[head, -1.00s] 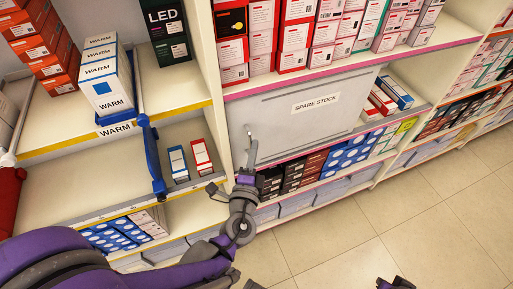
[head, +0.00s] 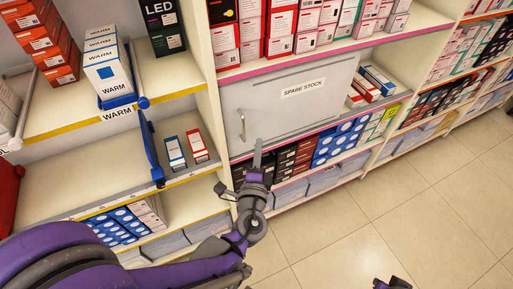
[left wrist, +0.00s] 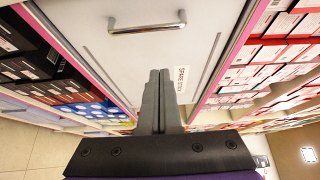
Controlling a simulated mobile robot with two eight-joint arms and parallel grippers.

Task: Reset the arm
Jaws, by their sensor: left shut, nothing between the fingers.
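My left arm comes in from the lower left in the head view. Its gripper (head: 257,155) points up in front of the lower part of the grey SPARE STOCK panel (head: 265,105). The fingers are closed together with nothing between them. In the left wrist view the shut gripper (left wrist: 159,75) points at the panel, below and right of its metal handle (left wrist: 147,28). The handle also shows in the head view (head: 242,128), left of and above the fingertips, apart from them. A small dark part at the bottom right may be my right gripper, but I cannot make it out.
Shelves with boxes surround the panel. WARM boxes (head: 110,65) stand at the upper left, with a blue flap (head: 151,148) below. Two small boxes (head: 175,152) stand on the middle left shelf. The tiled floor (head: 400,200) at the right is clear.

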